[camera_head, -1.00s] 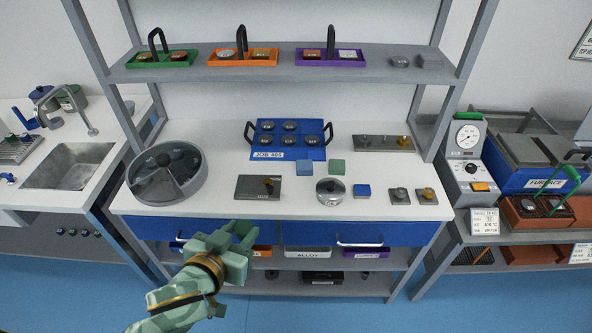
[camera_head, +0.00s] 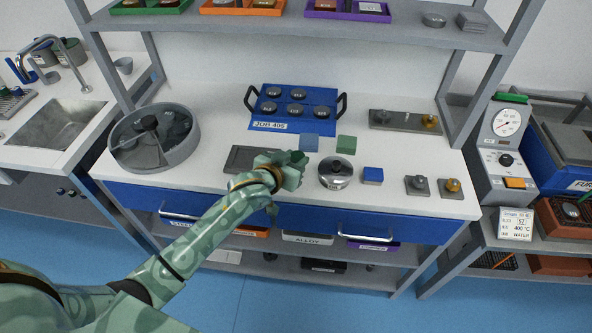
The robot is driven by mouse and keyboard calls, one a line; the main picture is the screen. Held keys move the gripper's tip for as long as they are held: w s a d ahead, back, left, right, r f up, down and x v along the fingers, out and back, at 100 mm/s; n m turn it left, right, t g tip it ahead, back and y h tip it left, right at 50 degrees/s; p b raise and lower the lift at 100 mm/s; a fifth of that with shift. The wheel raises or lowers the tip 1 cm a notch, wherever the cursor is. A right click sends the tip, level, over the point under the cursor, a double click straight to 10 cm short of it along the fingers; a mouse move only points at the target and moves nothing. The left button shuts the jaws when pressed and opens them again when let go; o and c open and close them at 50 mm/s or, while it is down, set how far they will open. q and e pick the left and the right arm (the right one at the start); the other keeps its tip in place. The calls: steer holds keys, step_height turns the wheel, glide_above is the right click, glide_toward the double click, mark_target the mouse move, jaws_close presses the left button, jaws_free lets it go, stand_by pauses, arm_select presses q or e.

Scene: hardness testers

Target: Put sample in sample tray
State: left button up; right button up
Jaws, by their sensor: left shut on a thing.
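The blue tray (camera_head: 283,126) labelled JOB 405 lies at the back middle of the bench in the head view. It has dark handles at both sides and several round grey samples (camera_head: 296,109) in it; its far right spot is bare. My left gripper (camera_head: 297,168) is over the right end of the dark plate (camera_head: 240,158), in front of the tray and apart from it. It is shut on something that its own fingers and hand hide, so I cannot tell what. My right gripper is not in view.
A round grey divided bowl (camera_head: 185,150) stands at the left. A round metal pot (camera_head: 336,172), a blue block (camera_head: 373,175) and two small grey bases (camera_head: 418,185) stand at the right. A blue pad (camera_head: 308,142) and a green pad (camera_head: 346,145) lie before the tray.

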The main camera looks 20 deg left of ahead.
arm_select(q)
steer(key=f, duration=0.1)
steer(key=f+b, duration=0.2)
steer(key=f, duration=0.1)
steer(key=shift+w+d+f, duration=0.1)
steer(key=shift+w, duration=0.15)
steer(key=shift+r, duration=0.2)
steer(key=shift+f, duration=0.1)
steer(key=o, duration=1)
